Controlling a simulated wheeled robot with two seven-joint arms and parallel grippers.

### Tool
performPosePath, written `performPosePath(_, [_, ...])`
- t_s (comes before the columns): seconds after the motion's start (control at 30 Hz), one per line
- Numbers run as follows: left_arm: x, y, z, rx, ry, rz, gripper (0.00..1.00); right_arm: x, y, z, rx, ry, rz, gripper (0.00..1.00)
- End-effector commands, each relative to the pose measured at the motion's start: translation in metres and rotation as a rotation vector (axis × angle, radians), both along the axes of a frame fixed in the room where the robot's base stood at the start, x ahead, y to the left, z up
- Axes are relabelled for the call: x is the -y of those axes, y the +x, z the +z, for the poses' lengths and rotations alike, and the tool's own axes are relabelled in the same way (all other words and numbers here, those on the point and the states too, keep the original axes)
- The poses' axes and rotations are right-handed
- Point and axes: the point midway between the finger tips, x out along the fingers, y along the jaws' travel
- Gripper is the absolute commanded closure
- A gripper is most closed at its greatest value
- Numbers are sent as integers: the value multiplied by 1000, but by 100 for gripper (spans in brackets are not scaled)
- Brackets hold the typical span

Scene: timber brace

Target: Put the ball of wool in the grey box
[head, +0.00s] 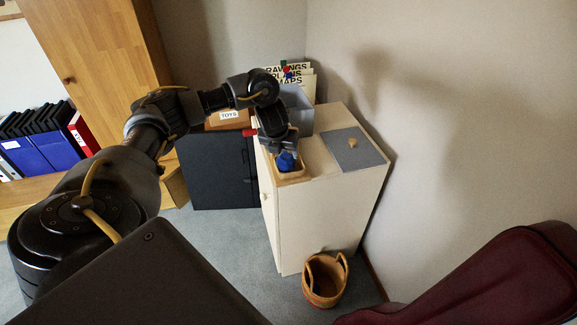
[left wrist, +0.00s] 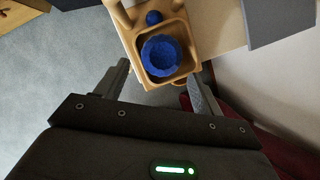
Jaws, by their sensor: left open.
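A blue rounded thing, apparently the ball of wool, sits in a small wooden tray (head: 291,176) on the front of the cream cabinet. In the left wrist view the blue ball (left wrist: 161,55) lies inside the tray's rim (left wrist: 146,80). My left gripper (head: 281,142) is open just above the tray. In the left wrist view its fingers (left wrist: 158,72) stand apart on the near side of the ball, with nothing between them. The grey box (head: 302,111) stands behind the gripper on the cabinet and is partly hidden by it. My right gripper is not in view.
A smaller blue round thing (left wrist: 153,17) shows beyond the ball. A grey flat panel (head: 358,151) with a small tan thing (head: 352,143) lies on the cabinet's right. A wicker basket (head: 325,284) stands on the floor.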

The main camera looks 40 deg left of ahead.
Motion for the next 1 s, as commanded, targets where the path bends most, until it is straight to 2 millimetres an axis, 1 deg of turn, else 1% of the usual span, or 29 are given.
performPosePath(0.03, [-1, 2, -12, -1, -2, 3, 32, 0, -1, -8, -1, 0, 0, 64])
performPosePath(0.1, [-2, 5, -18, 0, -1, 3, 32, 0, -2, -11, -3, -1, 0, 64])
performPosePath(0.37, [-4, 8, -23, 0, -1, 2, 32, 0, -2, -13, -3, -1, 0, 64])
performPosePath(0.5, [-4, 14, -42, -3, -3, 5, 32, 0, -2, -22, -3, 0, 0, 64])
performPosePath(0.73, [-8, 25, -66, -3, -1, 3, 32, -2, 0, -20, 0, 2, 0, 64])
performPosePath(0.83, [-8, 26, -71, -5, -1, 3, 32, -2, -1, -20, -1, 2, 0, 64])
performPosePath(1.0, [-7, 24, -75, -11, -2, 0, 32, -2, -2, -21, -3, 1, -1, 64])
